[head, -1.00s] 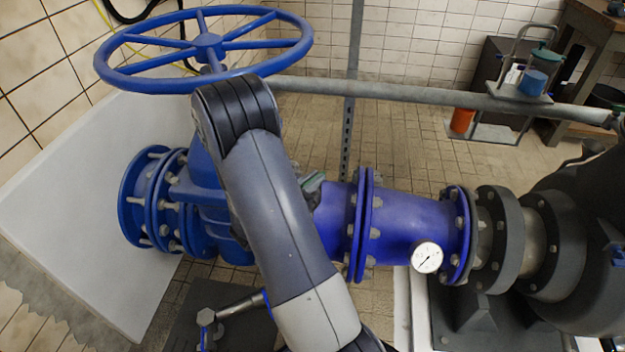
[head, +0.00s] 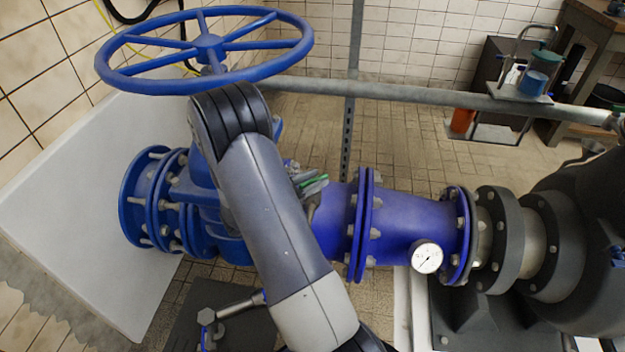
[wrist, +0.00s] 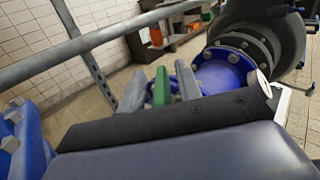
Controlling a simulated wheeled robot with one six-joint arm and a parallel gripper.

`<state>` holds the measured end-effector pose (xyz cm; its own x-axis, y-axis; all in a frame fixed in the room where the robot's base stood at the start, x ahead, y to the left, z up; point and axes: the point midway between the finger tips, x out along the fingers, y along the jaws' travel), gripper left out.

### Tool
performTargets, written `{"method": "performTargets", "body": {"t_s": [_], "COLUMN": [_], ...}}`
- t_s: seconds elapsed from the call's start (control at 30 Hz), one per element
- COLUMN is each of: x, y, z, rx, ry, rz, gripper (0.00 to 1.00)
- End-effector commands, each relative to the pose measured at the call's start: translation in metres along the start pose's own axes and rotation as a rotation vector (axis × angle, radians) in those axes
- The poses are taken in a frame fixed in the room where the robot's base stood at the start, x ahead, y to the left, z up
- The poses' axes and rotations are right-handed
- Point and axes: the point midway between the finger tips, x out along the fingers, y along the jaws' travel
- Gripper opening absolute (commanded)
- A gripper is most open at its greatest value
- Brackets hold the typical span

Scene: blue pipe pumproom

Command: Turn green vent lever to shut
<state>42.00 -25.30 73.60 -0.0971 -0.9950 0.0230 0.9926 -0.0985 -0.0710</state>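In the wrist view the green lever (wrist: 160,88) stands between the two grey fingers of my gripper (wrist: 160,86), with a narrow gap on each side. My gripper (head: 306,181) is mostly hidden behind my arm in the head view; its grey fingertips are around the lever. The fingers look parted, and I see no clear contact. The lever's pivot and base are hidden.
A large blue handwheel (head: 209,48) stands at upper left, close to my arm. The blue flanged pipe (head: 400,221) carries a white gauge (head: 427,257) and meets a dark pump (head: 575,240). A grey rail (head: 420,95) crosses behind.

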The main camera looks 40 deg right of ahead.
Motion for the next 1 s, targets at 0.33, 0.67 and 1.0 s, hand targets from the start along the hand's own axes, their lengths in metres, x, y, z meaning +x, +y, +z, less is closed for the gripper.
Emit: {"method": "performTargets", "body": {"t_s": [0.33, 0.67, 1.0], "x": [-0.008, -0.066, -0.106], "y": [0.001, 0.001, 0.0], "z": [0.0, 0.0, 0.0], "rx": [-0.001, -0.001, 0.0], "ry": [0.0, 0.0, 0.001], "rz": [0.004, 0.005, 0.001], "gripper": [0.33, 0.33, 0.33]}}
